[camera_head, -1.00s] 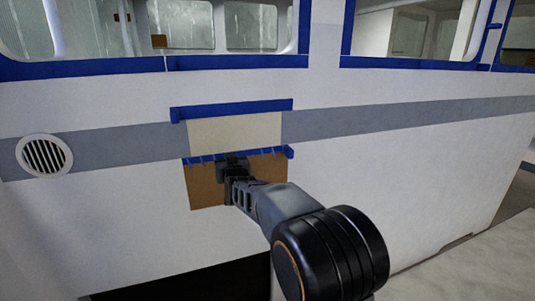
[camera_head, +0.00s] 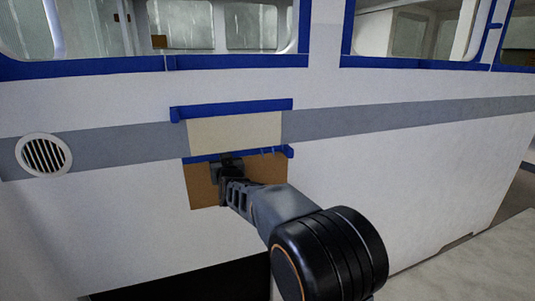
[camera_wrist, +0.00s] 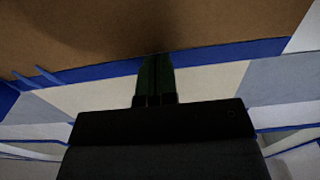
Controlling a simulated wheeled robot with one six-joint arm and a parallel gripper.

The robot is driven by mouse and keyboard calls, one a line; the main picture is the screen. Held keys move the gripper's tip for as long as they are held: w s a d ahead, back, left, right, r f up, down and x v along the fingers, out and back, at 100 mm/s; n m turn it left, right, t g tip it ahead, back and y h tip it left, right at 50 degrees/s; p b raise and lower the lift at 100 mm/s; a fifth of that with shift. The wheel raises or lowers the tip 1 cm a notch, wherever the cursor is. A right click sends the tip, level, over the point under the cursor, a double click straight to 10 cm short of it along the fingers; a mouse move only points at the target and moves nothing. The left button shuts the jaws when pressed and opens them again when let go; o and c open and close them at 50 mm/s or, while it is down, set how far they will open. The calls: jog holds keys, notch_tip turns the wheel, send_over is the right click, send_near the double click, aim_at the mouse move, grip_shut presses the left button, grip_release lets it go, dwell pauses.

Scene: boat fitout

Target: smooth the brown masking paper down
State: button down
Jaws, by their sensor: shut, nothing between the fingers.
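The brown masking paper (camera_head: 203,190) hangs on the white wall below a cream panel (camera_head: 235,133). A blue tape strip (camera_head: 199,157) runs along its top edge. The strip's left part looks flat; a few small creases (camera_head: 268,152) show near its right end. My gripper (camera_head: 227,160) is shut and empty, at the upper middle of the paper by the tape, hiding part of both. In the wrist view, which appears upside down, the paper (camera_wrist: 90,30) fills the top and my shut fingers (camera_wrist: 155,62) overlap the tape (camera_wrist: 215,54). I cannot tell whether they touch.
Another blue tape strip (camera_head: 232,109) runs above the cream panel. A round vent (camera_head: 44,156) is at the left on the grey stripe. Blue-taped windows (camera_head: 410,35) are above. A dark opening (camera_head: 190,283) lies below the wall. The wall to the right is clear.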

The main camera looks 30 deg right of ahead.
aim_at(205, 160)
jog(key=shift+w+a+p, duration=0.2)
jog(key=shift+a+p, duration=0.3)
jog(key=shift+a, duration=0.35)
jog(key=shift+w+a+p, duration=0.2)
jog(key=shift+a+p, duration=0.25)
jog(key=shift+a, duration=0.4)
jog(key=shift+w+a+p, duration=0.1)
jog(key=shift+a+p, duration=0.2)
jog(key=shift+a, duration=0.1)
jog(key=shift+s, duration=0.2)
jog(key=shift+a, duration=0.15)
jog(key=shift+w+a, duration=0.25)
jog(key=shift+a, duration=0.3)
